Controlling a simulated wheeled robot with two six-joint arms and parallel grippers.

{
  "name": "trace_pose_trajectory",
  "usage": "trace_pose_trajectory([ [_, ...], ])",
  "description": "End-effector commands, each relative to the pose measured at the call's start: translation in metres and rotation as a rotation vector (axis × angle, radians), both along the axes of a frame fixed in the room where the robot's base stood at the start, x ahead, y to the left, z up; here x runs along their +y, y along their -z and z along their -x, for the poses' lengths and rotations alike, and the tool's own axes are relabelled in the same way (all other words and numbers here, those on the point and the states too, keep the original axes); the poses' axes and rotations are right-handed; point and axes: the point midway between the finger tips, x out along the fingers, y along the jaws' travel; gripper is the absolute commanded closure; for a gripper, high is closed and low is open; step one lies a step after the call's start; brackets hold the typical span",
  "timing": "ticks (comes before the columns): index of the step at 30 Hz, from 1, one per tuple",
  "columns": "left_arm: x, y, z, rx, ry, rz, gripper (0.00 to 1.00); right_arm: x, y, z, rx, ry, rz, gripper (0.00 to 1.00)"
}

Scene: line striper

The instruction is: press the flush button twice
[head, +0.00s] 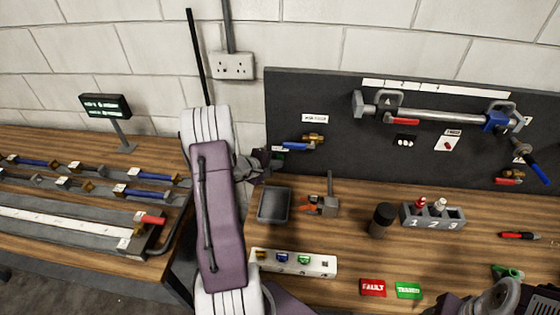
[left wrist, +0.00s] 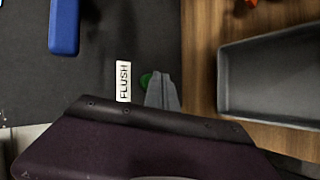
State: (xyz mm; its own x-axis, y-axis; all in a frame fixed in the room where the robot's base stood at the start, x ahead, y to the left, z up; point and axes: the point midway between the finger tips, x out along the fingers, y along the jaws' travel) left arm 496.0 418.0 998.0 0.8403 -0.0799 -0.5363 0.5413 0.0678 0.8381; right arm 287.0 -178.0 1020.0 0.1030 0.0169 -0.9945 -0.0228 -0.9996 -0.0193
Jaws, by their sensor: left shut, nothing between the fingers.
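The green flush button (left wrist: 146,80) shows as a small sliver in the left wrist view, beside the white FLUSH label (left wrist: 123,82) on the dark panel. My left gripper (left wrist: 162,88) is shut and empty. Its fingertips are right at the button and cover most of it; I cannot tell whether they touch it. In the head view my left gripper (head: 264,163) is at the lower left of the dark backboard (head: 350,155), and the button is hidden there. My right gripper does not show clearly.
A blue-handled valve (head: 302,144) is on the board just right of my left gripper. Below are a grey tray (head: 274,205), a white block of valves (head: 293,262), a dark cup (head: 382,220) and a numbered holder (head: 433,217). A side bench with a small display (head: 105,106) stands left.

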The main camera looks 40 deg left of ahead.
Motion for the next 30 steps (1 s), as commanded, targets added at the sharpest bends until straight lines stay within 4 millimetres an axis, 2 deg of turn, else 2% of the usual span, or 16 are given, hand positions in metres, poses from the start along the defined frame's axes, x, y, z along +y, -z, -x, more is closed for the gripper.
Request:
trace_pose_trajectory([
  [3, -0.003, 0.002, 0.006, 0.0, 0.0, 0.0, 1.0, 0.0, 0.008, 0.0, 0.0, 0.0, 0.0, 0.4],
  [13, -0.005, 0.002, 0.008, 0.001, 0.0, 0.001, 1.0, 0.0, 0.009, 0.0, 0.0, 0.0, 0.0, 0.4],
  [24, -0.022, 0.004, 0.04, 0.001, -0.001, -0.001, 1.0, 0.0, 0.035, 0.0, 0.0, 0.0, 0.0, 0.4],
  [30, -0.028, 0.002, 0.05, 0.0, -0.001, 0.001, 1.0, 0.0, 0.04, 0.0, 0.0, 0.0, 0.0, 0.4],
])
